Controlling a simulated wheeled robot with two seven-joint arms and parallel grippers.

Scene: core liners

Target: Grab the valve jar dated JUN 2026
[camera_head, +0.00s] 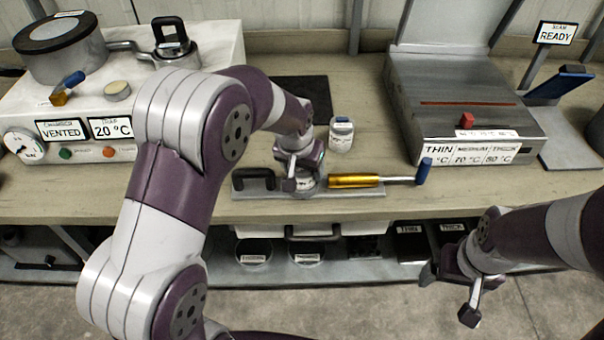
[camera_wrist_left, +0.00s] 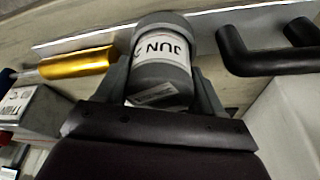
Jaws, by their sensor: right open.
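A grey jar (camera_wrist_left: 160,70) with a white label reading "JUN" sits between the fingers of my left gripper (camera_wrist_left: 165,88) in the left wrist view. The fingers lie close against both its sides. The rest of its date is not readable. In the head view my left gripper (camera_head: 303,180) is low at the bench's front, over the metal strip, and mostly covers this jar. A second jar (camera_head: 341,133), clear with a blue-white top, stands behind it to the right. My right gripper (camera_head: 470,290) is open and empty in front of the bench at right.
A black handle (camera_head: 253,179) lies left of the left gripper, and a gold-handled tool (camera_head: 355,181) lies right of it. A heater box (camera_head: 465,110) stands right, and a white vacuum unit (camera_head: 125,110) left. A dark mat (camera_head: 312,90) lies behind. A lower shelf holds several lidded containers.

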